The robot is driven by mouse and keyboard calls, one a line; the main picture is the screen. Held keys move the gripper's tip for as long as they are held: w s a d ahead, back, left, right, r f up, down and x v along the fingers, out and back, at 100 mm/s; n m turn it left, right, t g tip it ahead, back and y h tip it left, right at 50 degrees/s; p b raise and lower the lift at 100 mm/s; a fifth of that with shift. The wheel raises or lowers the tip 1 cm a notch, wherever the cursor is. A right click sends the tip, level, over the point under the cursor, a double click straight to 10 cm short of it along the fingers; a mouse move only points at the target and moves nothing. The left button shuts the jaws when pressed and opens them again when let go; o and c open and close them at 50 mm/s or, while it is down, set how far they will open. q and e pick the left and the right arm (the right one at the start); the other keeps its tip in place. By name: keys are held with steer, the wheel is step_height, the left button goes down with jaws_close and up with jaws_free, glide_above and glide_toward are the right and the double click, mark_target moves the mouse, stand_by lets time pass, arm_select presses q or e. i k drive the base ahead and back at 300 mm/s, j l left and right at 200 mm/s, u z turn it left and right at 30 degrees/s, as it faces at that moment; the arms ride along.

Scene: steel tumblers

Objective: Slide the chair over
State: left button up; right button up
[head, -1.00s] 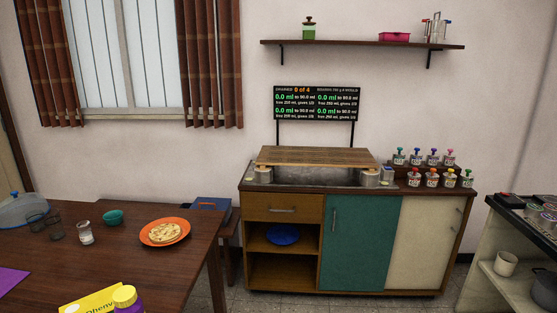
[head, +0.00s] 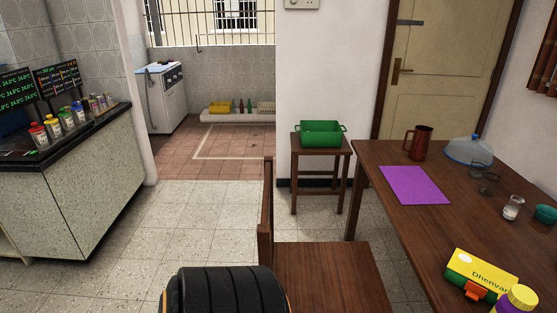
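The wooden chair (head: 325,278) stands at the bottom middle of the head view, beside the left side of the dark wooden table (head: 400,225). Its brown seat shows from above, and its upright back (head: 266,215) is on the left, seen nearly edge-on. The chair's legs are hidden or cut off by the frame. A black ribbed part of my own body covers the area at the bottom, just left of the seat. Neither of my gripper's fingers shows, so no hold on the chair can be seen.
Pale tiled floor (head: 190,220) lies open left of the chair. A small stool (head: 330,170) with a green basket (head: 321,132) stands behind it. A counter (head: 75,200) is at the left. The table holds a purple mat (head: 414,185), a brown jug (head: 418,143) and several other items.

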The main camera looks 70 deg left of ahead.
mark_target(314, 277)
steer(key=u, duration=2.05)
steer(key=i+j+z, duration=0.1)
steer(key=j, duration=0.25)
steer(key=i+j+z, duration=0.1)
steer(key=j, duration=0.3)
steer(key=i+j, duration=0.1)
steer(key=j, duration=0.25)
steer(key=i+j+z, duration=0.15)
steer(key=j, duration=0.25)
